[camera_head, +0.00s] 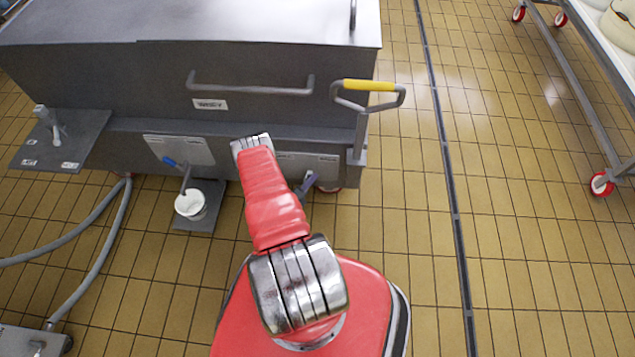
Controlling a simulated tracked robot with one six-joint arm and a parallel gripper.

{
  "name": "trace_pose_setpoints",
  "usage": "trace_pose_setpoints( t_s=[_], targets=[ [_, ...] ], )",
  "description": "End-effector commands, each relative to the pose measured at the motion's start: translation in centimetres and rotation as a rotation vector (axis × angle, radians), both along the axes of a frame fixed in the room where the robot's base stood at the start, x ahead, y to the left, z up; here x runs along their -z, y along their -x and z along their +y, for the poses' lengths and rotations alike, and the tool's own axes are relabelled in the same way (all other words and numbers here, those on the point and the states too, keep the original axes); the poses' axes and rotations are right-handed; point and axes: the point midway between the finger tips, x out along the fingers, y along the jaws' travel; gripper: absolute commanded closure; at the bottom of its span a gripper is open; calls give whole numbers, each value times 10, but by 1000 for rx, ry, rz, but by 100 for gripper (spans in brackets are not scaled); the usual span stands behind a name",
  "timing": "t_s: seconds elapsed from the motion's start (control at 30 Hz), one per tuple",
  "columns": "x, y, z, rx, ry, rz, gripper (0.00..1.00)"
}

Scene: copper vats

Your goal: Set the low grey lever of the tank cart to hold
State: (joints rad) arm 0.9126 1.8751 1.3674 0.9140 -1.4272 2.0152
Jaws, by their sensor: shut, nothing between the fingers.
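The tank cart (260,60) is a large grey metal box in the upper left. A grey lever (48,122) stands on a low grey plate (85,130) at the cart's left side, with small white labels on the plate. The labels are too small to read, so I cannot tell the lever's setting. My red arm reaches up toward the cart's front, ending in view at a silver joint. My gripper is not in view; the arm hides whatever lies beyond that joint. The grey lever is well left of the arm's visible end.
A blue-handled valve (170,162) is above a white bucket (191,205). A purple handle (307,185) is right of my arm. A yellow-gripped handle (370,86) sticks out at the cart's right. Hoses (100,235) lie at left. A wheeled rack (590,110) stands right; tiled floor between is clear.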

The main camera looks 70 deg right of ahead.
Motion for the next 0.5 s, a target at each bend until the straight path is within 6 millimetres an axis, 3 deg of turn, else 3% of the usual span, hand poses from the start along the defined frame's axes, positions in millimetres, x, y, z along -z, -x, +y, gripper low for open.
trace_pose_setpoints(
  t_s=[0.5],
  targets=[
    [-1,-54,12,-3,1,0,100]
  ],
)
